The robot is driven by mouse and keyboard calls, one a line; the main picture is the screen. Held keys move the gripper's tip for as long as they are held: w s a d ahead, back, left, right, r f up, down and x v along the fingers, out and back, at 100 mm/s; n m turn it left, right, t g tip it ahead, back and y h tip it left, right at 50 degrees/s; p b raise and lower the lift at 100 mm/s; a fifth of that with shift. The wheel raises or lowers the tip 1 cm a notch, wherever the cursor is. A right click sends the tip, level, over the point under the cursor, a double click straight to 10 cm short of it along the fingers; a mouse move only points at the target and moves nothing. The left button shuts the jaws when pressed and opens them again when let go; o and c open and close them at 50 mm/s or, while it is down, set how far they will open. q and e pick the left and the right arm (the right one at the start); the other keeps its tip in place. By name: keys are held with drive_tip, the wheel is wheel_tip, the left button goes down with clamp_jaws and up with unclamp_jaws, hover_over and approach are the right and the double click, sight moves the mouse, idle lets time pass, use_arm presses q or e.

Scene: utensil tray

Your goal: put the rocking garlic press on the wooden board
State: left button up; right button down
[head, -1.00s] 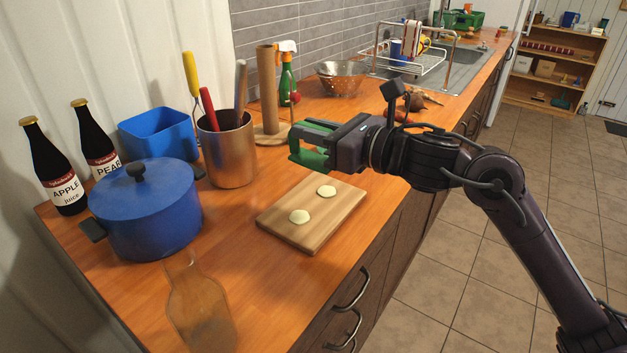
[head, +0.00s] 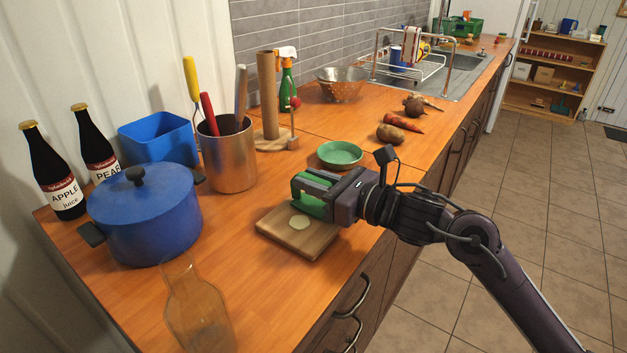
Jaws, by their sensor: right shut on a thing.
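The wooden board (head: 312,243) lies flat on the counter near its front edge. A pale round piece (head: 299,222) rests on it. My right gripper (head: 318,190) is over the far part of the board and is shut on a green looped thing, which I take to be the rocking garlic press (head: 312,207). The fingers partly cover the press. It is low over the board, close to the pale piece; I cannot tell whether it touches the wood. My left gripper is not in view.
A green bowl (head: 340,154) stands behind my right gripper. A blue pot (head: 145,220), a metal utensil holder (head: 229,160) and a clear bottle (head: 196,310) stand to the left. Vegetables (head: 390,133) lie further back. Counter between pot and board is clear.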

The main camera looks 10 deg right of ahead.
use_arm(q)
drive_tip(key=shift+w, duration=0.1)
use_arm(e)
drive_tip(key=shift+f, duration=0.15)
drive_tip(key=c, duration=1.3)
unclamp_jaws()
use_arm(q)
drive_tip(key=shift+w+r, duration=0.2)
use_arm(e)
drive_tip(key=shift+o, duration=0.2)
drive_tip(key=shift+s+d, duration=0.4)
drive_tip(key=shift+d, duration=0.15)
drive_tip(key=b+v, duration=0.2)
drive_tip(key=v, duration=0.7)
drive_tip(key=shift+a, duration=0.1)
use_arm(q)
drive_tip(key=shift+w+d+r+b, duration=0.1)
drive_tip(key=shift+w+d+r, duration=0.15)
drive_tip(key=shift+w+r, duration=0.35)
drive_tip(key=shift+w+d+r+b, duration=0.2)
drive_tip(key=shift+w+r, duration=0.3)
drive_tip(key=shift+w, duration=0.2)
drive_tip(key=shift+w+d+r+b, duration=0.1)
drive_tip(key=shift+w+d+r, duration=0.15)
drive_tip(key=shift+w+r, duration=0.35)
use_arm(e)
drive_tip(key=shift+s+d+r, duration=0.25)
drive_tip(key=shift+s+d, duration=0.3)
drive_tip(key=shift+s, duration=0.1)
